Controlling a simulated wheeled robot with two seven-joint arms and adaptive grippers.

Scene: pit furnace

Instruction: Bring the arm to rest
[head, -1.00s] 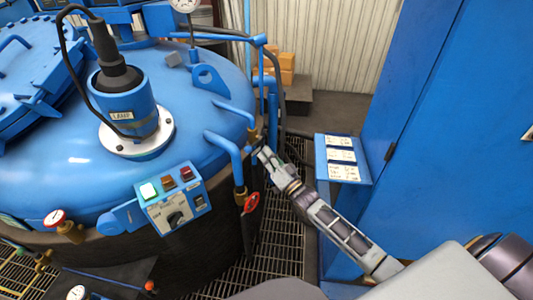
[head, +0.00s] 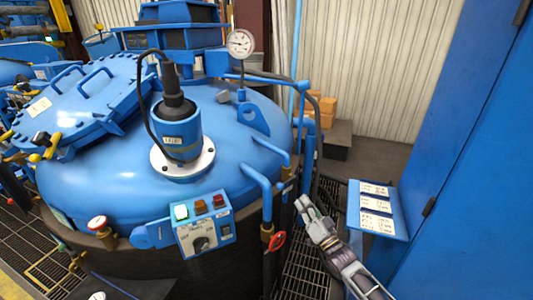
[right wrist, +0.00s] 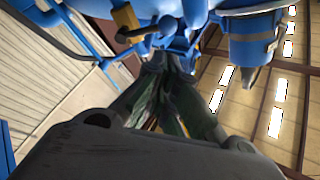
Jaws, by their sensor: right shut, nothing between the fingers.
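My right gripper (head: 307,205) is shut and empty in the head view. It is low at the right side of the blue furnace lid, beside the blue pipes and the red valve handle (head: 276,242). In the right wrist view its fingers (right wrist: 172,75) come together in the middle, with blue pipework beyond them. I cannot tell from these views how close the fingertips are to the pipes. My left gripper is not in view.
The blue furnace (head: 110,185) fills the left, with a control box (head: 204,223) on its front. A blue stand with labels (head: 378,209) and a tall blue cabinet (head: 470,190) are to the right. Grating floor (head: 305,268) lies between.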

